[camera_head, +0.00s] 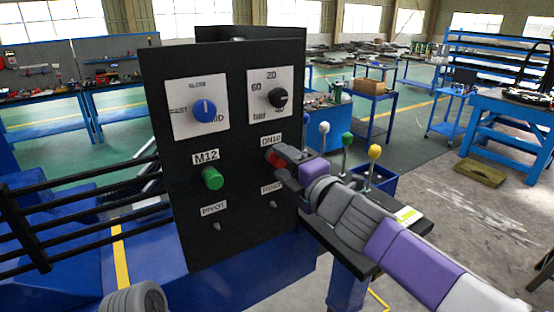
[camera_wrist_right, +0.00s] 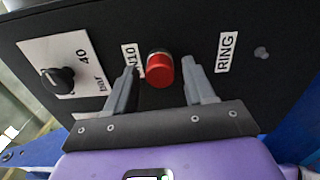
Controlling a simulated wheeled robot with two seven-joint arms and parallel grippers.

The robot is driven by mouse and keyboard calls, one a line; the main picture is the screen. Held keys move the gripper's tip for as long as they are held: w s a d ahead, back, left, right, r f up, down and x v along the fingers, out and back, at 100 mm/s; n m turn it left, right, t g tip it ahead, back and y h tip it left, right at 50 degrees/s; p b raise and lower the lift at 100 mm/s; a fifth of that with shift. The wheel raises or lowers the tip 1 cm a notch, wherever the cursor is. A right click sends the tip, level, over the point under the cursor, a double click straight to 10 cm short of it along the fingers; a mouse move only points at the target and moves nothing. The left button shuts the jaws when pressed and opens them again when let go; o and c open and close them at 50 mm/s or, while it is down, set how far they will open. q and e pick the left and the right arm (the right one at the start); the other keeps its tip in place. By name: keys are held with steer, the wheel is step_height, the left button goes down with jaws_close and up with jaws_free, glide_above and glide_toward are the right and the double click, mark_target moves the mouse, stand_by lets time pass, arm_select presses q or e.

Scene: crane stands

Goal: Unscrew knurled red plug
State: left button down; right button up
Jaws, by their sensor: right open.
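The red plug (camera_head: 274,157) sits on the black panel (camera_head: 232,215) below the DN10 label, partly covered by my right gripper (camera_head: 280,163) in the head view. In the right wrist view the red plug (camera_wrist_right: 159,70) stands out from the panel between the two fingers of my right gripper (camera_wrist_right: 162,82). The fingers are open, one on each side of the plug, with a gap to it on both sides. The plug's knurling is too small to make out. A grey rounded part of my left arm shows at the bottom left of the head view; the left gripper is not seen.
A green plug (camera_head: 212,178) under the M12 label is left of the red one. A blue knob (camera_head: 204,108) and a black knob (camera_head: 277,97) are above. Levers with white, green and yellow balls (camera_head: 375,152) stand right of the panel, close to my right arm. Black railings (camera_head: 80,205) are at left.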

steer(key=m, duration=0.4)
steer(key=shift+m+p, duration=0.35)
steer(key=shift+m, duration=0.05)
steer(key=m+p, duration=0.1)
steer(key=m, duration=0.2)
steer(key=shift+r+m, duration=0.1)
steer(key=shift+m, duration=1.2)
steer(key=m+p, duration=0.2)
steer(key=m, duration=0.3)
steer(key=m+p, duration=0.2)
steer(key=m, duration=0.1)
steer(key=shift+m+p, duration=0.3)
steer(key=shift+p, duration=0.05)
steer(key=shift+m, duration=0.8)
steer(key=m+p, duration=0.2)
steer(key=m, duration=0.1)
steer(key=shift+w, duration=0.1)
steer(key=m+p, duration=0.1)
steer(key=m, duration=0.6)
steer(key=shift+p, duration=0.3)
